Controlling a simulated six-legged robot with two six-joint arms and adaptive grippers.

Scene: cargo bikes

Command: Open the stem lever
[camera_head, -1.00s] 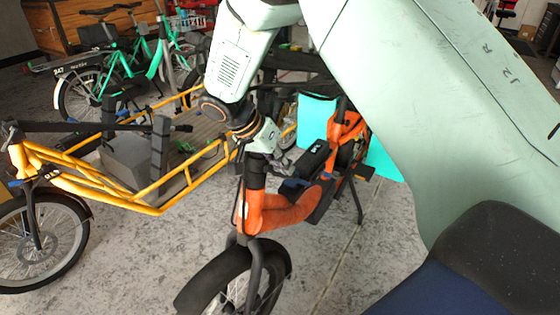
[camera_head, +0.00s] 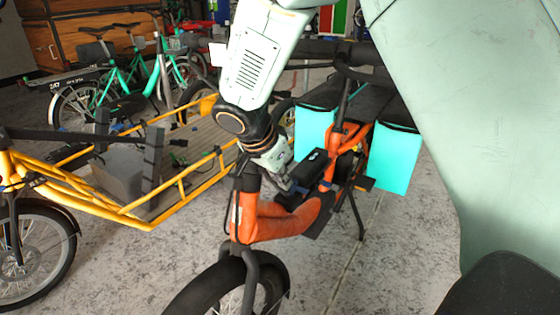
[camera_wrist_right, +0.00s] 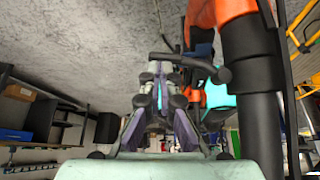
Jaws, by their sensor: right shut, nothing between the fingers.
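The orange cargo bike (camera_head: 270,222) stands in front of me. Its black stem (camera_head: 247,180) rises from the orange frame and also shows in the right wrist view (camera_wrist_right: 251,70), where the picture is upside down. My right gripper (camera_head: 292,186) is beside the stem, to its right, mostly hidden by my own wrist. In the right wrist view its fingers (camera_wrist_right: 160,82) are together and empty, left of the stem. A small dark rounded part (camera_wrist_right: 222,75) sticks out from the stem towards the fingers; I cannot tell if it is the lever. My left gripper is not in view.
A yellow cargo bike (camera_head: 150,212) stands to the left. Turquoise bags (camera_head: 395,160) hang at the orange bike's rear. Green bikes (camera_head: 150,80) stand behind. Grey floor (camera_head: 400,235) is clear at the right.

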